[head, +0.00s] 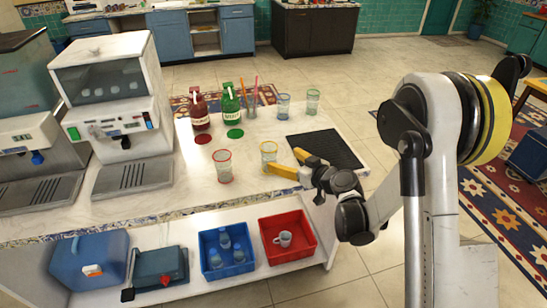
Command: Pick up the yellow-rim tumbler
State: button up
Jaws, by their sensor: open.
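The yellow-rim tumbler (268,151), a clear glass with a yellow rim, stands upright on the pale counter. My gripper (281,160) has yellow fingers and comes in from the right, low over the counter. The fingers are apart with nothing held. The nearer finger crosses in front of the tumbler's lower part and hides some of it. The other finger's tip is to the right of the tumbler. I cannot tell whether either finger touches the glass.
A red-rim tumbler (224,167) stands close on the left. Red (200,112) and green (231,112) bottles, a blue-rim tumbler (283,106) and a green-rim tumbler (313,101) stand behind. A black mat (335,149) lies to the right. A white dispenser (115,110) stands left.

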aim_at(274, 156)
jog(key=b+x, duration=0.1)
jog(key=x, duration=0.3)
jog(key=b+x, duration=0.1)
jog(key=x, duration=0.3)
jog(key=shift+f, duration=0.3)
jog(key=shift+w+a, duration=0.3)
jog(key=shift+w, duration=0.1)
jog(key=c, duration=1.3)
